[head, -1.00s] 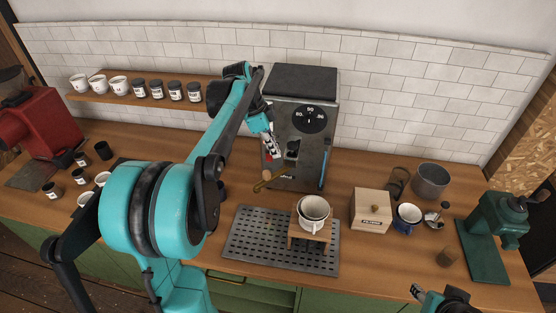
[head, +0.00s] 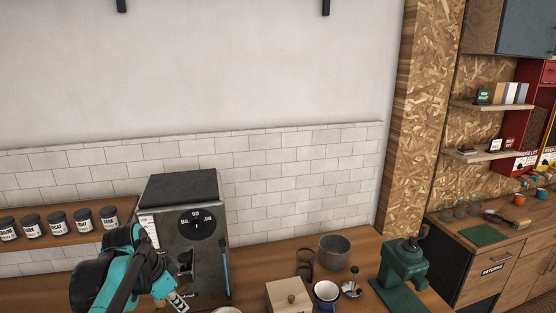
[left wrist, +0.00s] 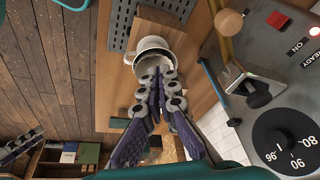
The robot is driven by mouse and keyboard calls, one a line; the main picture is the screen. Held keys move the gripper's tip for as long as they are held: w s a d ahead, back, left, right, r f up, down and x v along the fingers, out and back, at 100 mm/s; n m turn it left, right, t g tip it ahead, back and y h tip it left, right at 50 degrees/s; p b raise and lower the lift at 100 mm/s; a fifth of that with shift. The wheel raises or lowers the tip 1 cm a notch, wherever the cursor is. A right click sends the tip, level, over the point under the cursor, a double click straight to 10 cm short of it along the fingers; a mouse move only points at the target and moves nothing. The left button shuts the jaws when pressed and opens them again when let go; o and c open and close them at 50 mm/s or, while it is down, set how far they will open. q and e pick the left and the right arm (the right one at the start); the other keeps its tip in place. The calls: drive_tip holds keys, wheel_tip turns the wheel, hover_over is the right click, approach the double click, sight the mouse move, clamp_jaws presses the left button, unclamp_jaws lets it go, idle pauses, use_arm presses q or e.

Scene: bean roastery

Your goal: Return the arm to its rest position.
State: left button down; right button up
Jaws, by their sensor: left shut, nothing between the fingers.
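My left gripper (head: 178,303) is low in the head view, in front of the dark machine (head: 195,195). In the left wrist view its fingers (left wrist: 158,88) are together with nothing between them. Beyond the fingertips there is a white cup (left wrist: 152,46) on a wooden stand, partly hidden by them; I cannot tell the gap. My left arm is bent at the lower left of the head view. What looks like my right gripper (left wrist: 20,145) shows at the left edge of the left wrist view, too small to read.
The machine's dial (head: 197,222) faces the front. To its right stand a wooden box (head: 285,297), a blue cup (head: 326,293), a grey pot (head: 335,250) and a green grinder (head: 404,262). Labelled jars (head: 57,222) line a wall shelf at left. The space above the counter is clear.

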use_arm(q)
drive_tip(key=s+d+f+n+t+y+b, duration=0.1)
drive_tip(key=s+d+f+n+t+b, duration=0.1)
drive_tip(key=s+f+b, duration=0.4)
drive_tip(key=s+d+f+n+t+y+b, duration=0.1)
drive_tip(key=s+d+f+n+b, duration=0.4)
drive_tip(key=f, duration=1.1)
drive_tip(key=s+n+t+b, duration=0.1)
drive_tip(key=s, duration=0.2)
drive_tip(key=shift+s, duration=0.15)
use_arm(e)
wheel_tip(320, 180, down, 14)
drive_tip(key=shift+f, duration=0.2)
use_arm(q)
drive_tip(key=shift+d, duration=0.1)
